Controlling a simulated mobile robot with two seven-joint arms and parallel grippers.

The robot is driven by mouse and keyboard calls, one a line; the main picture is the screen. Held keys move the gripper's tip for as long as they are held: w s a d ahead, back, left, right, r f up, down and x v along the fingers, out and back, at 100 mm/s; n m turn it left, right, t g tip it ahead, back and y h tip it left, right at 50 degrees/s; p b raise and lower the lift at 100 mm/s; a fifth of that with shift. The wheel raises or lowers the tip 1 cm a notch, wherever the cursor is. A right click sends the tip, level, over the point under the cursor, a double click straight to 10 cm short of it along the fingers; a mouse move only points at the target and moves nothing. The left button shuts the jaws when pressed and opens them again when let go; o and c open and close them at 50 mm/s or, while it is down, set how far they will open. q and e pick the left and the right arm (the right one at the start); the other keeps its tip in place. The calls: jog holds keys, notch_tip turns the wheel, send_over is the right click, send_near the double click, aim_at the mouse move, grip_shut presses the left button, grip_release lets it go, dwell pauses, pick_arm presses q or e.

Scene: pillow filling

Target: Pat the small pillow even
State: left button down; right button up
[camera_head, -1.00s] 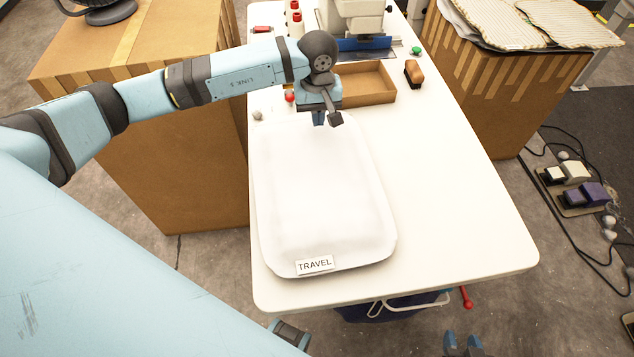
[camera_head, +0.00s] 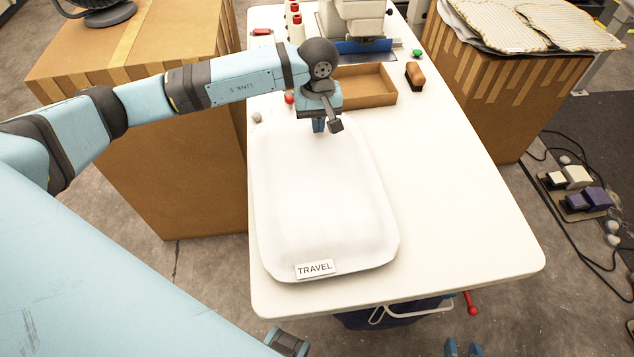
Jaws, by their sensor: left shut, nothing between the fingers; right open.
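The small white pillow (camera_head: 322,205) lies flat on the white table, with a "TRAVEL" label (camera_head: 315,268) at its near edge. Its top looks mostly smooth, with faint soft shading. My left gripper (camera_head: 319,127) is shut and empty, pointing down at the pillow's far end. Its fingertips are over or against the pillow; I cannot tell whether they touch. My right gripper (camera_head: 462,347) is open at the bottom edge, in front of the table, with only its fingertips showing.
Behind the pillow stand a shallow cardboard tray (camera_head: 367,84), a brush (camera_head: 415,75) and a sewing machine (camera_head: 357,18). A small grey ball (camera_head: 257,117) lies by the pillow's far left corner. The table (camera_head: 455,215) is clear on the right.

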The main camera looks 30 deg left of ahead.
pick_arm(q)
notch_tip(320, 180, up, 4)
jog(key=shift+f+p, duration=0.15)
jog(key=shift+p, duration=0.3)
jog(key=shift+f, duration=0.1)
